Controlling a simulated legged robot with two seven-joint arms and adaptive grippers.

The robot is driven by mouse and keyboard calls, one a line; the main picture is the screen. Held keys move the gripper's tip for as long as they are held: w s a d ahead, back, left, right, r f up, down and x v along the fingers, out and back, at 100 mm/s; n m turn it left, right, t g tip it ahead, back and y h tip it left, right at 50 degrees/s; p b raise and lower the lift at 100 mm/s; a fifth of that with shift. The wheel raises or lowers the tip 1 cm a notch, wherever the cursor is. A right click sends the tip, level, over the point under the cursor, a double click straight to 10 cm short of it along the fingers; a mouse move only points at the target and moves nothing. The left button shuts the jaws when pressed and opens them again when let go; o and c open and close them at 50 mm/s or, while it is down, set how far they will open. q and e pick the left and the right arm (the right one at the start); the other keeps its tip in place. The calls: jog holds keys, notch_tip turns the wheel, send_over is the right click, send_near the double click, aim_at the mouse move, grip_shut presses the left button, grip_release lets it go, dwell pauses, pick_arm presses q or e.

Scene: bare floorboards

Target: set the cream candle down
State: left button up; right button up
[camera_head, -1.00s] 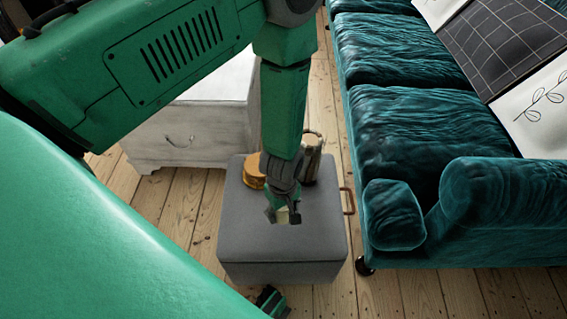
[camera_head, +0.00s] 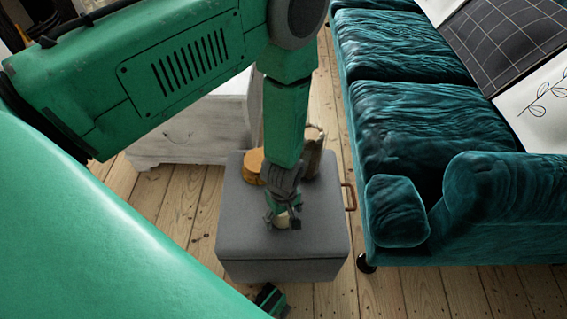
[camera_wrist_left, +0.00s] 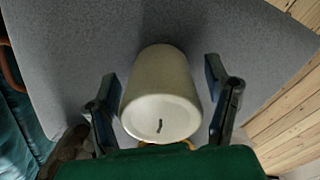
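The cream candle (camera_wrist_left: 160,95) is a pale cylinder with a dark wick, over the grey top of the ottoman (camera_head: 240,220). It appears to stand on that top, though its base contact is not clear. In the head view the candle (camera_head: 282,220) is a small pale patch, mostly hidden by my left gripper (camera_head: 283,217). In the left wrist view my left gripper (camera_wrist_left: 165,100) has one finger on each side of the candle. The gap on the right is clear and the left one is narrow, so it looks open. A green and black tip, probably my right gripper (camera_head: 270,299), shows at the bottom.
An orange-brown round object (camera_head: 252,166) and a brown wood-like cylinder (camera_head: 313,152) stand at the ottoman's back. A teal sofa (camera_head: 420,130) is to the right and a white chest (camera_head: 190,132) behind. The ottoman's front top is clear.

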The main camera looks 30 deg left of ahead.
pick_arm(q)
jog(key=shift+d+r, duration=0.1)
jog(key=shift+r, duration=0.3)
notch_tip(320, 180, up, 12)
jog(key=p, duration=0.5)
jog(key=shift+f, duration=0.2)
pick_arm(e)
notch_tip(320, 180, up, 5)
pick_arm(q)
jog(key=shift+s+f, duration=0.1)
jog(key=shift+s, duration=0.1)
pick_arm(e)
jog(key=shift+s, duration=0.1)
